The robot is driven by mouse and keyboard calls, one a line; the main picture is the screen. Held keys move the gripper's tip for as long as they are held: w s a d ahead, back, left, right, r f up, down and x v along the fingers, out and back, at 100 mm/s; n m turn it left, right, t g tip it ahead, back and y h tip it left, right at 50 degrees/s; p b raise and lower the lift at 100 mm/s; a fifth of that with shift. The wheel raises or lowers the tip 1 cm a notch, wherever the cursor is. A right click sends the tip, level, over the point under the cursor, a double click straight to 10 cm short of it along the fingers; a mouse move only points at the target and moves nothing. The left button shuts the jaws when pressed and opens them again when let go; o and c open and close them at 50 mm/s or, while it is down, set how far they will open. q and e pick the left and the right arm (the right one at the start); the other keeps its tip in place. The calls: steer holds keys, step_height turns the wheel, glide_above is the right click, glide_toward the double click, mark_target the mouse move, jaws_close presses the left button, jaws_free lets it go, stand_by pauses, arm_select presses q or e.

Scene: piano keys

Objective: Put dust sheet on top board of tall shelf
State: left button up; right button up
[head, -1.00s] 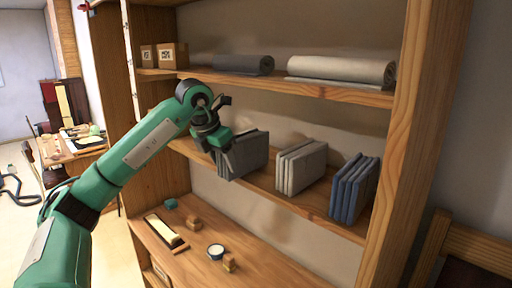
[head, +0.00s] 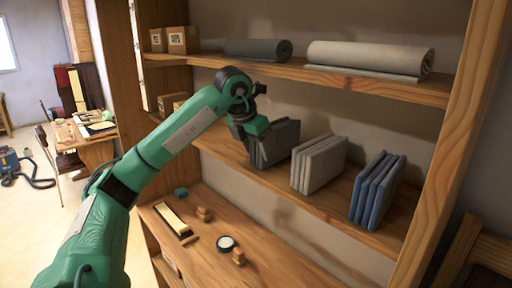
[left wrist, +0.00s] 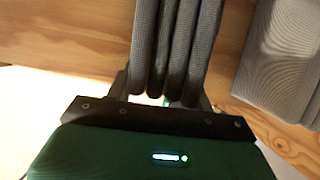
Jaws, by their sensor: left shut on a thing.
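Several folded cloths stand on the middle board (head: 335,210) of the tall shelf: a dark grey one (head: 279,142), a light grey one (head: 319,164) and a blue one (head: 376,190). I cannot tell by a label which is the dust sheet. My left gripper (head: 255,135) is shut on the near edge of the dark grey folded cloth, whose layers run up between the fingers in the left wrist view (left wrist: 175,45). The top board (head: 300,73) holds a dark grey roll (head: 257,49) and a larger light grey roll (head: 370,57). My right gripper is out of view.
Small cardboard boxes (head: 183,40) stand at the top board's left end. The lower board (head: 275,265) carries a round tin (head: 227,243), small blocks (head: 204,214) and a piano-key piece (head: 172,219). A wooden upright (head: 455,150) bounds the shelf at right.

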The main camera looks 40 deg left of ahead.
arm_select(q)
steer(key=shift+d+f, duration=0.2)
steer(key=o, duration=0.9)
steer(key=shift+w+f, duration=0.1)
steer(key=shift+w, duration=0.1)
steer(key=shift+c, duration=0.2)
steer(key=o, duration=0.3)
steer(key=shift+w+a+f, duration=0.1)
steer(key=shift+w, duration=0.05)
steer(key=shift+o, duration=0.2)
steer(key=shift+a, duration=0.15)
steer(key=shift+s, duration=0.2)
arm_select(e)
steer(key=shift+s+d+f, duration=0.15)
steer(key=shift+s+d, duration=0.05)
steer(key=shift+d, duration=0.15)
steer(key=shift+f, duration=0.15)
